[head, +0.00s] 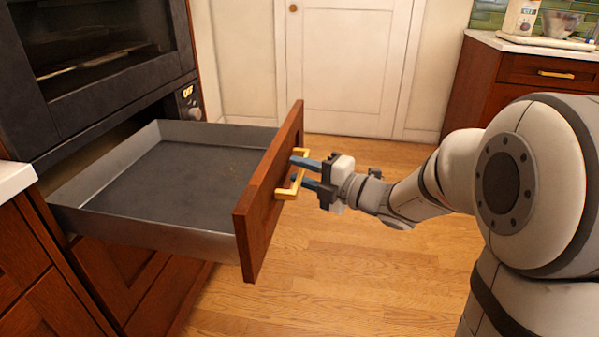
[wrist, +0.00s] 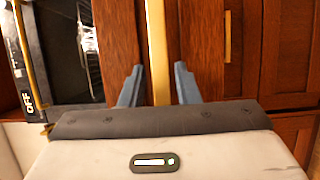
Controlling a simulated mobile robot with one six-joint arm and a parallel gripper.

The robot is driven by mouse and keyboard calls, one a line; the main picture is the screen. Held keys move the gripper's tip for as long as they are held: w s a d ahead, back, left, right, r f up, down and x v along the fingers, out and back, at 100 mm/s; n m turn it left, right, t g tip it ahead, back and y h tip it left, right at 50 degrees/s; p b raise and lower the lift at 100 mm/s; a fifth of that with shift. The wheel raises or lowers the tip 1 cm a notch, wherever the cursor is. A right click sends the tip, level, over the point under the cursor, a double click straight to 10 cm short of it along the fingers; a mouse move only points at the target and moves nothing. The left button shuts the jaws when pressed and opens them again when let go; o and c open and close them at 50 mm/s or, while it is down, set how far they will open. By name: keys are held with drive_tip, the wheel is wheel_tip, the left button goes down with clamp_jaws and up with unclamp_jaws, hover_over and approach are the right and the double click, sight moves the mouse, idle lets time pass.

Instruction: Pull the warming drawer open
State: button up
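The warming drawer (head: 180,165) stands far out from its bay, with an empty grey metal tray and a reddish-brown wooden front (head: 262,205). Its gold bar handle (head: 289,193) is on the outer face of that front. In the wrist view the handle (wrist: 157,50) runs up the picture between my two blue fingers. My gripper (head: 294,170) is open around the handle, with a visible gap on each side of the bar in the wrist view (wrist: 157,85). The fingertips reach close to the drawer front.
A dark oven (head: 95,60) sits above the drawer, with a control panel (head: 188,93) reading OFF. A pale counter corner (head: 14,178) is at the left. A cabinet with a gold handle (head: 556,74) stands at the back right. The wooden floor (head: 350,270) before the drawer is clear.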

drive_tip(key=shift+o, duration=0.6)
drive_tip(key=shift+s, duration=0.1)
drive_tip(key=p+v, duration=0.1)
drive_tip(key=v, duration=0.6)
drive_tip(key=shift+s+d+p, duration=0.25)
drive_tip(key=shift+d+p, duration=0.05)
drive_tip(key=shift+p, duration=0.1)
